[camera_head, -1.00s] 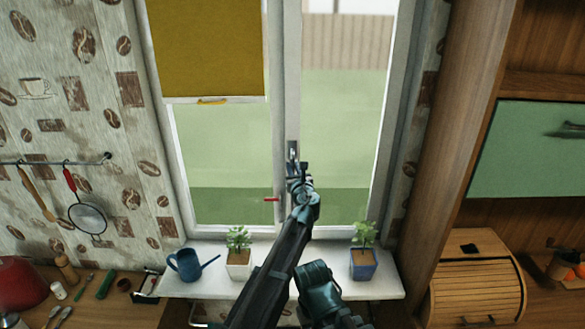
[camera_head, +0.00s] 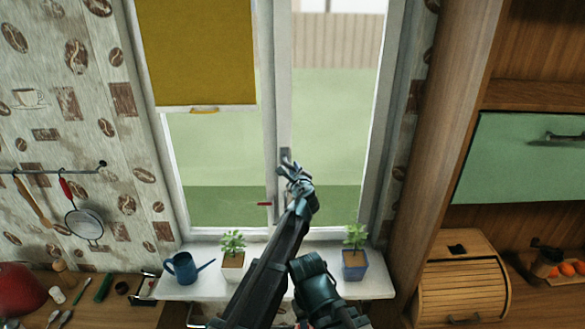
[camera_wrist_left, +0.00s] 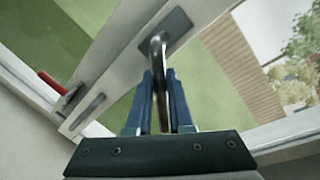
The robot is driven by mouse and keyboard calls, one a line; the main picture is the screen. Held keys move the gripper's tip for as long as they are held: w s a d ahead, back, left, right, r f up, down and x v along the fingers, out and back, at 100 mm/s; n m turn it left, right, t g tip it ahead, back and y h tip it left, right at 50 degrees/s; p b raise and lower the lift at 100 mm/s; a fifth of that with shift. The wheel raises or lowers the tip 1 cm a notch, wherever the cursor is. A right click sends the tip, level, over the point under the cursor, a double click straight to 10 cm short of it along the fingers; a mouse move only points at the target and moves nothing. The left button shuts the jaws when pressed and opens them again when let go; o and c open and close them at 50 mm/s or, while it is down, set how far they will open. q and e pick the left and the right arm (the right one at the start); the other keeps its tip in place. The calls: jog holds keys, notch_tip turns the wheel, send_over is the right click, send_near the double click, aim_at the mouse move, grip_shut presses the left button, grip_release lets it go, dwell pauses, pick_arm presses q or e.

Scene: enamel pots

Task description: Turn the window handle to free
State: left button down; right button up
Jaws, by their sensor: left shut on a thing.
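The window handle (camera_wrist_left: 158,50) is a grey metal lever on a dark plate on the white window frame. In the left wrist view its bar comes down from the plate between the two blue fingers of my left gripper (camera_wrist_left: 160,95), which is shut on it. In the head view my left gripper (camera_head: 289,170) is at the middle post of the window (camera_head: 284,110), just below the handle's plate (camera_head: 285,154). The gripper hides most of the handle there.
A red-tipped piece (camera_head: 264,204) sticks out left of the gripper, low on the window. Below, the white sill (camera_head: 205,288) holds a blue watering can (camera_head: 182,268) and two potted plants (camera_head: 233,258), (camera_head: 355,262). A yellow blind (camera_head: 195,50) covers the upper left pane.

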pick_arm(q)
jog(key=r+n+p, duration=0.1)
jog(key=n, duration=0.1)
jog(key=n+h+p, duration=0.1)
jog(key=shift+d+r+n, duration=0.35)
jog(key=shift+n, duration=0.05)
jog(key=shift+r+n+h+p, duration=0.45)
jog(key=shift+n+h+p, duration=0.1)
jog(key=shift+n, duration=0.65)
pick_arm(e)
jog(key=shift+r, duration=1.8)
pick_arm(q)
jog(key=shift+d, duration=0.1)
jog(key=c, duration=0.8)
grip_release()
jog(key=shift+s+r, duration=0.1)
